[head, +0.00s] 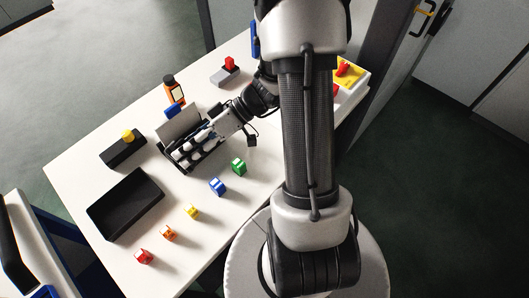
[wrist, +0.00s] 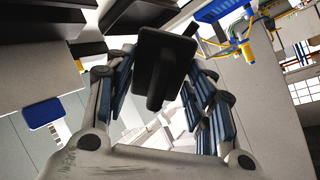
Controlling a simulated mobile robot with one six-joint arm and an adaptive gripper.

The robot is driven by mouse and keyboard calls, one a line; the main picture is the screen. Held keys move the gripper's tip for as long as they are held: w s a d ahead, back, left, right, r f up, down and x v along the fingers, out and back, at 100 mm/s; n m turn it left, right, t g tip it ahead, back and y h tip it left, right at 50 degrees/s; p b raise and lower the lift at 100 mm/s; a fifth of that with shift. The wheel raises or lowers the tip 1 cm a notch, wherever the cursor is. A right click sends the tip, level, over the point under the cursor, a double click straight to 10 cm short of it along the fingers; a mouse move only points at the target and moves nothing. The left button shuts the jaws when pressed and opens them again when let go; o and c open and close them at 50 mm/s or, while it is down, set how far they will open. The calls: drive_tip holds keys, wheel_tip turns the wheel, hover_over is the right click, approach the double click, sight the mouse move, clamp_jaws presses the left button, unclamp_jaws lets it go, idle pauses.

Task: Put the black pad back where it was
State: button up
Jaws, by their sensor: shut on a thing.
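My gripper (head: 183,153) is over the middle-left of the white table in the head view. In the wrist view its two fingers (wrist: 165,100) are around the black pad (wrist: 165,62), a rounded dark block with a narrower stub below it. The gripper is shut on it. In the head view the fingers largely hide the pad, and I cannot tell its outline from the dark finger parts. I cannot tell how far it is above the table.
A black tray (head: 98,212) lies front left. A black block with a yellow knob (head: 127,136) and an orange-black bottle (head: 174,90) stand nearby. Small green (head: 238,167), blue (head: 217,186), yellow (head: 193,211), orange (head: 168,233) and red (head: 144,256) blocks line the front. A grey block with a red top (head: 230,65) stands behind.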

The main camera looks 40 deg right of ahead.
drive_tip(key=s+d+h, duration=0.3)
drive_tip(key=d+h, duration=0.1)
wheel_tip(320, 180, up, 5)
drive_tip(key=m+g+h, duration=0.2)
drive_tip(key=m+h, duration=0.3)
drive_tip(key=h, duration=0.3)
hover_over(264, 153)
drive_tip(key=shift+s+f+b, duration=0.25)
drive_tip(key=shift+s+b, duration=0.05)
drive_tip(key=shift+b, duration=0.05)
wheel_tip(264, 153, down, 19)
drive_tip(key=b, duration=0.7)
drive_tip(key=shift+d+f, duration=0.1)
drive_tip(key=shift+f, duration=0.05)
drive_tip(key=shift+c, duration=0.4)
drive_tip(key=o, duration=1)
drive_tip(key=shift+o, duration=0.2)
